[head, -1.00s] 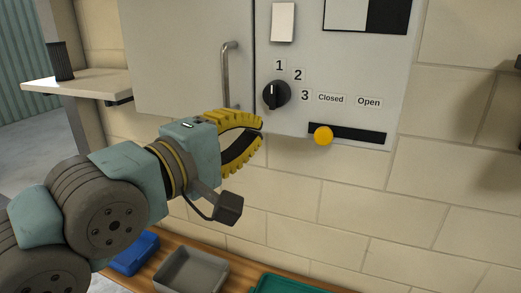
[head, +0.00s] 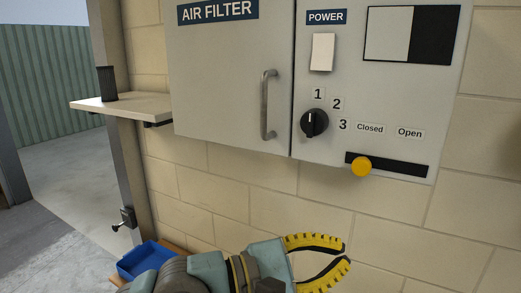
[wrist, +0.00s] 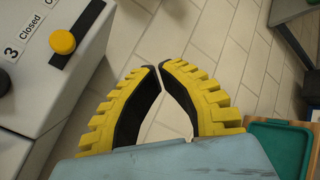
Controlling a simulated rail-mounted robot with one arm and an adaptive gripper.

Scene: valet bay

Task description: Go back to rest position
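My gripper (head: 345,252) is in the lower middle of the head view, below the grey cabinet and in front of the tiled wall. Its yellow-and-black fingers bow apart in the middle, and their tips are almost together with nothing between them. The wrist view also shows the fingertips (wrist: 159,66) close together and empty. The cabinet (head: 230,100) is up and behind the gripper, which appears clear of it. Its yellow slider knob (head: 361,166) is at the left, "Closed" end of the black slot. The black dial (head: 314,122) has its white mark pointing up, near "1".
The cabinet door has a vertical handle (head: 268,104). A shelf (head: 125,106) with a dark cup (head: 106,82) is at left. A blue bin (head: 146,258) is at lower left. A green tray (wrist: 277,148) is at lower right in the wrist view. The wall below the cabinet is bare.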

